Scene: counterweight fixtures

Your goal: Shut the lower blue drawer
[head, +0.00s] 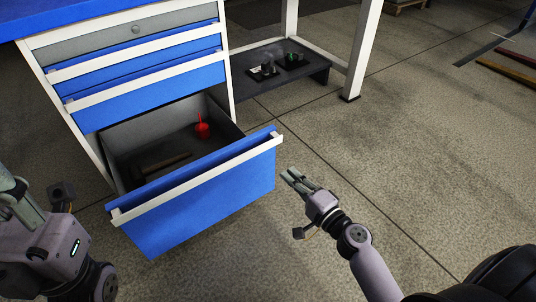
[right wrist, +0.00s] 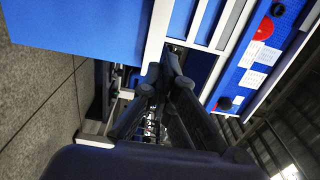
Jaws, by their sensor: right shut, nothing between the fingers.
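The lower blue drawer (head: 205,207) is pulled far out of the cabinet in the head view. Its front has a white handle strip (head: 195,181) along the top. A red object (head: 202,129) and a brownish flat piece (head: 166,164) lie inside it. My right gripper (head: 288,176) is shut and empty, just right of the drawer front's right end, with a visible gap. In the right wrist view its fingers (right wrist: 166,72) point toward blue and white furniture. My left gripper (head: 22,205) is partly in view at the left edge, and its fingertips do not show clearly.
Several blue drawers (head: 150,88) above look shut. A dark low shelf (head: 270,80) with small items and a white table leg (head: 362,50) stand behind. The floor (head: 430,150) to the right is clear. In the right wrist view, a large blue panel (right wrist: 80,25) fills the upper left.

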